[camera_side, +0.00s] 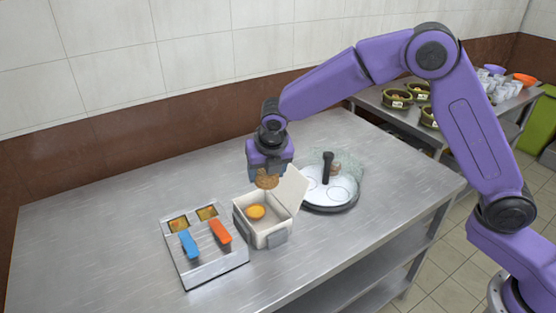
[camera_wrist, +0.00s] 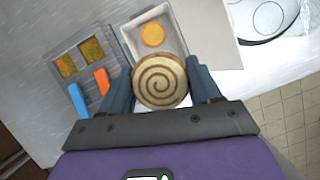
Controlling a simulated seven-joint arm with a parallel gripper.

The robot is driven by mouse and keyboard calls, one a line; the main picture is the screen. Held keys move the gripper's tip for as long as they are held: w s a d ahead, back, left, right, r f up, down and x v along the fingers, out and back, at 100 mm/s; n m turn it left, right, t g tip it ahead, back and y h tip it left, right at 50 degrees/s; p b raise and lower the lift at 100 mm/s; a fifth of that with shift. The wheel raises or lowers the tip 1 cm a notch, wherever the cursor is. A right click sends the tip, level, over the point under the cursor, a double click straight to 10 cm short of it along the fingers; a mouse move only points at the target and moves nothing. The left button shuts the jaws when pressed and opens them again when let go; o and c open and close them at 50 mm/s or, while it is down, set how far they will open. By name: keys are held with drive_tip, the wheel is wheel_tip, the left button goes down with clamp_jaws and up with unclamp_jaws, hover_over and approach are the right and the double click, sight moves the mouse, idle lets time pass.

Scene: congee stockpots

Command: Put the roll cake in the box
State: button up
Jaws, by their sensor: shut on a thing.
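The roll cake (camera_wrist: 160,82) is a round tan piece with a brown spiral on its face. My gripper (camera_wrist: 163,88) is shut on it, with one dark finger on each side. In the side view my gripper (camera_side: 268,172) holds the roll cake (camera_side: 267,181) above the back part of the box, apart from the table. The box (camera_side: 266,234) is white with its lid (camera_side: 291,187) open toward the right. An orange round item (camera_side: 256,212) lies inside the box; it also shows in the wrist view (camera_wrist: 153,34).
A metal tray (camera_side: 213,267) with a blue-handled piece (camera_side: 188,244), an orange-handled piece (camera_side: 220,231) and two yellowish wells stands left of the box. A round white-topped pan (camera_side: 330,190) with a black handle stands right of it. The left of the table is clear.

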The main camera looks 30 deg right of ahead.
drive_tip(key=shift+f, duration=5.9)
drive_tip(key=shift+f, duration=0.2)
drive_tip(key=o, duration=1.1)
drive_tip(key=shift+c, duration=1.4)
drive_tip(key=shift+s+r, duration=0.1)
drive_tip(key=shift+r, duration=0.1)
drive_tip(key=shift+v, duration=2.25)
